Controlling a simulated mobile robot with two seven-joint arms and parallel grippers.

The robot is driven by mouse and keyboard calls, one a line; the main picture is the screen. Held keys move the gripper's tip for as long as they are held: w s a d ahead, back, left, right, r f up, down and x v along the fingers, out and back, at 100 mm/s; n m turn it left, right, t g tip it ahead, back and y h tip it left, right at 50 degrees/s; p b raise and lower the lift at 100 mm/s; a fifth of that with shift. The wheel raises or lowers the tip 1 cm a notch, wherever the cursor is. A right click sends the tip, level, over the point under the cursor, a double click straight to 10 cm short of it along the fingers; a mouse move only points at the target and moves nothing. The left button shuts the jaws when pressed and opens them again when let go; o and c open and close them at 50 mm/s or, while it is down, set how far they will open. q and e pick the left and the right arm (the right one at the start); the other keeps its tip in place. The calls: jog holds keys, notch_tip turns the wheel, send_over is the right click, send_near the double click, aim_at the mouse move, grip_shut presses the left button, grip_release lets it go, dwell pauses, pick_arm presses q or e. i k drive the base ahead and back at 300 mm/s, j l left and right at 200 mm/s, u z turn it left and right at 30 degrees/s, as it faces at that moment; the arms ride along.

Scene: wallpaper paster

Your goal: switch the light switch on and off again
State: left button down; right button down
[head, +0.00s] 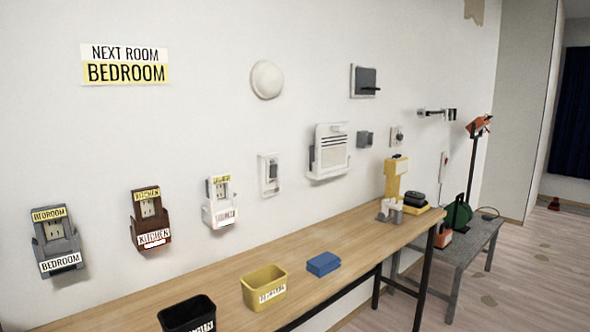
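A white wall plate with a dark grey rocker or toggle (269,174) is mounted on the wall above the wooden table and looks like a light switch. A smaller plate with a dark knob (397,136) sits farther right on the wall; I cannot tell whether it is also a switch. The on or off position of either is too small to tell. A round white dome lamp (266,79) is higher on the wall, and I cannot tell whether it is lit. Neither of my grippers shows in the head view.
A long wooden table (215,277) runs along the wall. It bears a black bin, a yellow bin (264,287), a blue block (323,264) and a yellow device (396,178). Labelled outlet holders and a vented white unit (329,150) hang on the wall. A grey bench (470,240) stands right.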

aim_at(273, 168)
jog(key=i+l, duration=0.25)
jog(key=l, duration=0.15)
jog(key=i+l, duration=0.2)
jog(key=l, duration=0.2)
jog(key=i+l, duration=0.25)
jog(key=l, duration=0.15)
jog(key=i+l, duration=0.2)
jog(key=l, duration=0.25)
jog(key=i+l, duration=0.25)
jog(key=l, duration=0.15)
